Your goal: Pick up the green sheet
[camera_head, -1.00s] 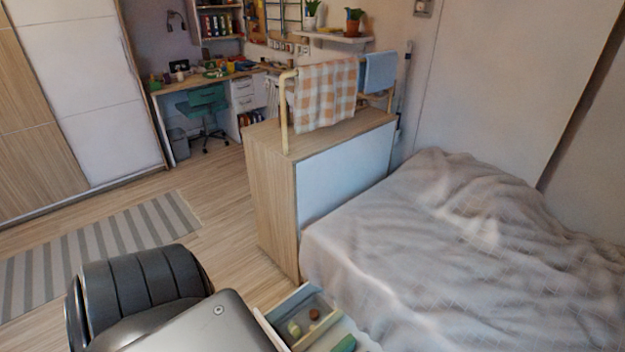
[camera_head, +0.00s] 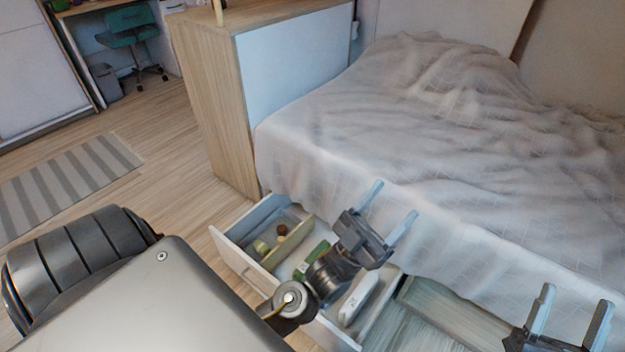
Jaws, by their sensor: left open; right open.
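A green flat item (camera_head: 312,258), which looks like the green sheet, lies in the open drawer (camera_head: 228,247) under the bed. It is partly hidden behind my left gripper's wrist. My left gripper (camera_head: 390,208) is open and empty, above the drawer's far edge and to the right of the green item, with its fingers pointing toward the bed. My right gripper (camera_head: 575,300) is open and empty at the lower right, in front of the bedding.
The drawer also holds small round items (camera_head: 262,247) in a divided left part and a white item (camera_head: 358,298) at right. A bed with a rumpled grey cover (camera_head: 430,130) stands behind. A wooden cabinet (camera_head: 215,100) stands at left. The striped rug (camera_head: 70,180) lies on open floor.

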